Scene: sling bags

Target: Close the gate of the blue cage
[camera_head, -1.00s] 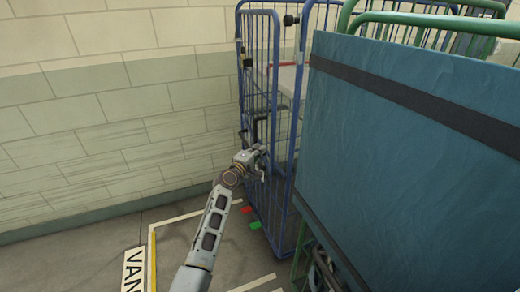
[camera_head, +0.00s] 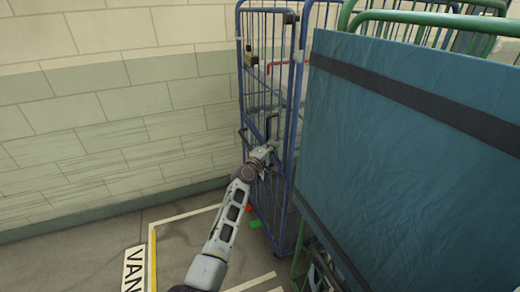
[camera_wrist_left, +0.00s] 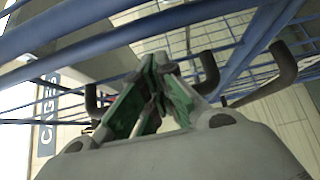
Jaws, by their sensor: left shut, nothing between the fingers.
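The blue cage (camera_head: 303,50) stands against the wall, partly hidden behind a blue-covered load. Its barred gate (camera_head: 242,95) faces me, and its right edge appears to meet or nearly meet the right-hand post. I cannot tell whether it is latched. My left gripper (camera_head: 267,152) is shut and empty at mid-height in front of the gate, by a dark handle. In the left wrist view the green-padded fingers (camera_wrist_left: 158,68) are together, close to blue bars (camera_wrist_left: 130,35) and dark curved fittings (camera_wrist_left: 285,62). Contact is unclear. My right gripper is out of view.
A green-framed trolley with a large blue covered load (camera_head: 420,150) fills the right side, close to the cage. A block wall (camera_head: 110,110) stands behind. Open floor (camera_head: 195,250) with painted lines lies at lower left.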

